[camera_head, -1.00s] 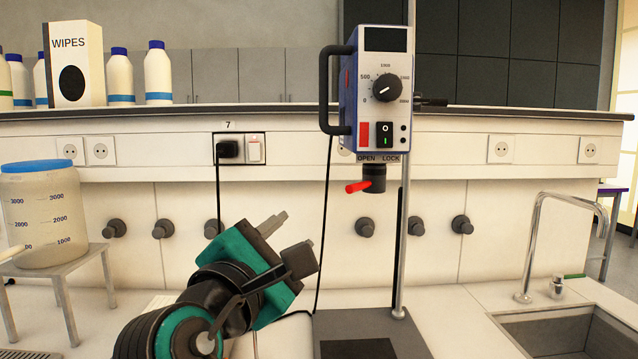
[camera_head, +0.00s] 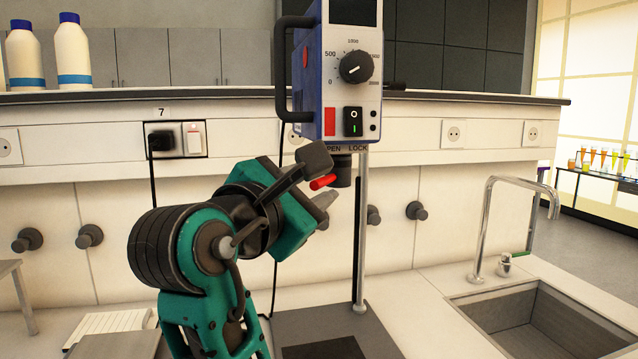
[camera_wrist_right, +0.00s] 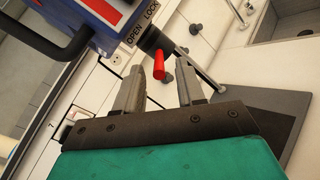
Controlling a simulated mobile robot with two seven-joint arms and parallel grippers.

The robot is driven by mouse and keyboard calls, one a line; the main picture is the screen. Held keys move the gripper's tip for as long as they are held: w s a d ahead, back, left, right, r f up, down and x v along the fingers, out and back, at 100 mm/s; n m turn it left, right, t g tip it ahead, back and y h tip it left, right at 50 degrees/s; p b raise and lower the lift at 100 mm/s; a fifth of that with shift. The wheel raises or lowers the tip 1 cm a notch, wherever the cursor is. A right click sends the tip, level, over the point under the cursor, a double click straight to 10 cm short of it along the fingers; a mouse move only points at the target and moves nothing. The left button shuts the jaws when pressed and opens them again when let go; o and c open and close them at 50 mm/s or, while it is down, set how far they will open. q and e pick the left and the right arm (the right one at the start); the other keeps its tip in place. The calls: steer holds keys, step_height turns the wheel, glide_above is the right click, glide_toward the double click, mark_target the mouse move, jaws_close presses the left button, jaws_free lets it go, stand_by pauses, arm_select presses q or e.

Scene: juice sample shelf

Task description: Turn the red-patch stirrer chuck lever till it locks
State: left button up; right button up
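The stirrer (camera_head: 345,95) is a blue and white box with a dial, a rocker switch and a red patch (camera_head: 329,122). Below it is the dark chuck (camera_head: 341,172), under the OPEN and LOCK labels. The chuck's red lever (camera_head: 323,182) sticks out to the left, on the OPEN side. My right gripper (camera_head: 326,204) is just left of and below the lever, partly hidden by its own mount. In the right wrist view its fingers (camera_wrist_right: 160,72) are apart, with the lever (camera_wrist_right: 159,66) showing between and beyond the tips; contact cannot be told. My left gripper is out of view.
The stirrer's support rod (camera_head: 361,230) stands behind the chuck on a dark base plate (camera_head: 300,325). A black handle (camera_head: 284,80) is on the stirrer's left. A sink (camera_head: 540,300) and tap (camera_head: 484,220) are at right. Bottles (camera_head: 73,55) stand on the shelf.

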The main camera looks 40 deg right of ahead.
steer(key=shift+x, duration=1.5)
jaws_close()
